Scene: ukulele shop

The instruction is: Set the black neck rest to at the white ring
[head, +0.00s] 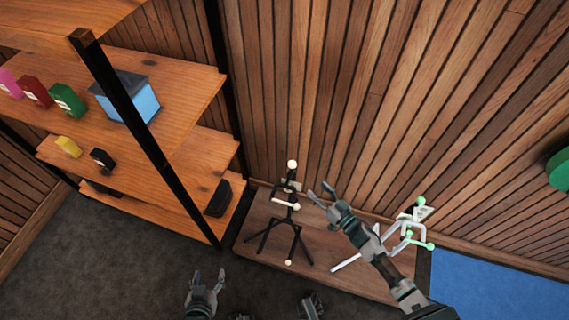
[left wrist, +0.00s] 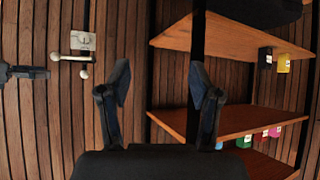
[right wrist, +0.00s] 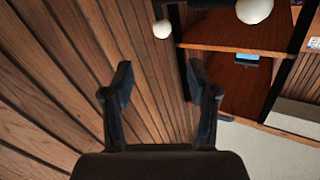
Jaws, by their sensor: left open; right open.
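The black neck rest is part of a slim black stand (head: 289,228) with cream knobs, standing on a low wooden platform; the exact outline of the rest is too small to tell. Cream knobs also show in the left wrist view (left wrist: 54,57) and the right wrist view (right wrist: 254,10). I cannot make out a clear white ring; a pale square plate (left wrist: 82,40) shows beside the knobs in the left wrist view. My right gripper (head: 322,194) is open and empty, just right of the stand's upper part. My left gripper (head: 207,279) is open and empty, low and left of the stand.
A white stand with green knobs (head: 408,228) is right of the black stand, partly behind my right arm. Shelves (head: 180,85) with small boxes and a black post rise at left. The wooden platform (head: 262,215) meets the slatted wall. A blue mat (head: 500,290) lies at right.

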